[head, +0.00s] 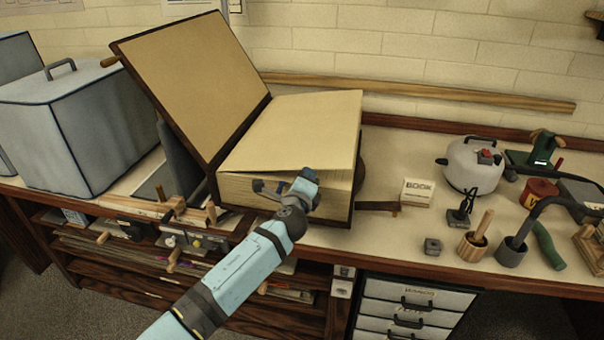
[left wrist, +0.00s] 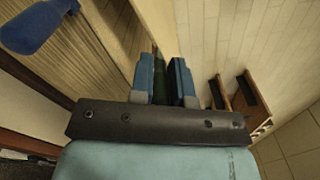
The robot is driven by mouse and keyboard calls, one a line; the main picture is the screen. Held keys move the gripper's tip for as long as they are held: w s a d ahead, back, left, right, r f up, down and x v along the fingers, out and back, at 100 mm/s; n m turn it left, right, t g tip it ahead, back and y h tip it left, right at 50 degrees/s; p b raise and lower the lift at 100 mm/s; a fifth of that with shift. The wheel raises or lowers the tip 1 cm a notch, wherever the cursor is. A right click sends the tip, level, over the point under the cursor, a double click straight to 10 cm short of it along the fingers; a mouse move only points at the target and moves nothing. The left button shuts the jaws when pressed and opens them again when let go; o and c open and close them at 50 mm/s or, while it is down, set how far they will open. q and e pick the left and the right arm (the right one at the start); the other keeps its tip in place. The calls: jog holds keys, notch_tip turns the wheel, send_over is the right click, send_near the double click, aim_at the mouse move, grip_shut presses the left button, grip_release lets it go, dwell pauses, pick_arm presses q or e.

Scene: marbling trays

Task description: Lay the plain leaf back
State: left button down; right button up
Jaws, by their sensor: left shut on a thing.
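A large book lies open on the bench, its dark-edged left cover (head: 195,85) tilted up and its thick page block (head: 235,190) flat on the right. The plain leaf (head: 300,130) is a blank tan sheet on top of the block. Its front edge stands slightly above the pages beneath. My left gripper (head: 287,186) is at the block's front edge, at the leaf's edge, and is shut on it. In the left wrist view the blue fingers (left wrist: 163,80) are close together with a narrow dark strip between them; the exact hold is hard to see. My right gripper is out of view.
A grey box (head: 80,130) stands left of the book. To the right are a small book block (head: 417,192), a white kettle-like pot (head: 473,165), a wooden mortar (head: 472,246) and other tools. Shelves and drawers (head: 410,305) lie below the bench's front edge.

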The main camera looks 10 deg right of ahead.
pick_arm(q)
jog(key=shift+f, duration=0.4)
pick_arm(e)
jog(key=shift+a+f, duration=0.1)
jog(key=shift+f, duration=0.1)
pick_arm(q)
jog(key=c, duration=1.1)
grip_release()
jog(key=shift+s, duration=0.1)
jog(key=v, duration=1.3)
jog(key=shift+s+p, duration=0.3)
jog(key=shift+p, duration=0.1)
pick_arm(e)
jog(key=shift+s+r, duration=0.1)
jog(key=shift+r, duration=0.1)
pick_arm(q)
jog(key=shift+a, duration=0.1)
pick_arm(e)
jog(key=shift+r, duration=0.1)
